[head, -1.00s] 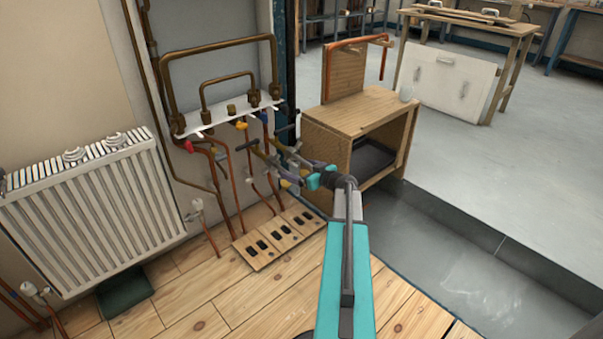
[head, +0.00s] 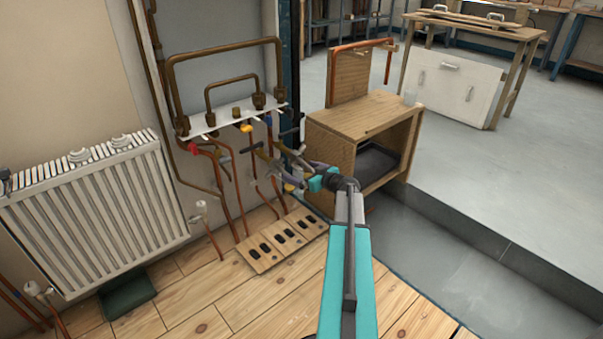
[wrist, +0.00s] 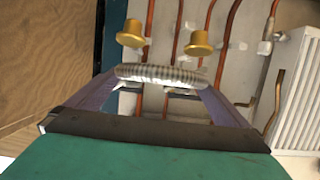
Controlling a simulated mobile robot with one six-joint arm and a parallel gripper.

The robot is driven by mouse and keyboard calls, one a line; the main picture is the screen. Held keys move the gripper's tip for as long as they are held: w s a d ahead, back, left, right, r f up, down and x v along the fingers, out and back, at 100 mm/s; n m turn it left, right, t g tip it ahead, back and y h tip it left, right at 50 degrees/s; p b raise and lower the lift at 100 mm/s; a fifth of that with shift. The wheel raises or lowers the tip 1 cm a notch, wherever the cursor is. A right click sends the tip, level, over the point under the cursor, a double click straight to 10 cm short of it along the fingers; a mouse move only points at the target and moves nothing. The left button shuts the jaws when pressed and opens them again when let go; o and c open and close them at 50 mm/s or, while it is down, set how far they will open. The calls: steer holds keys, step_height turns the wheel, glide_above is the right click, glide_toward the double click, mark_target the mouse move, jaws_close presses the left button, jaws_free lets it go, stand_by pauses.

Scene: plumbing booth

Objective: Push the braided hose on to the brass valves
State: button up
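In the wrist view, the grey ribbed braided hose (wrist: 160,74) lies crosswise between the two purple fingertips of my gripper (wrist: 160,80). The fingers stand wide apart and appear to press on its two ends. Two brass valves (wrist: 130,35) (wrist: 200,42) show just beyond the hose, one toward each end. A gap shows between hose and valves in the picture; the true depth is hard to tell. In the head view, my gripper (head: 290,167) is among the pipes below the white manifold plate, and the hose cannot be made out clearly.
Copper pipes (head: 236,190) rise from floor plates (head: 280,240) to the white plate (head: 225,118). A radiator (head: 100,215) stands at the left. A wooden cabinet (head: 365,115) is close on the gripper's right. The floor at far right is clear.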

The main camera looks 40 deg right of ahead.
steer(key=shift+s, duration=0.1)
steer(key=d+p+v, duration=0.1)
steer(key=p+v, duration=0.2)
steer(key=v, duration=1)
steer(key=shift+s+a, duration=0.3)
steer(key=shift+a, duration=0.25)
steer(key=shift+r, duration=0.15)
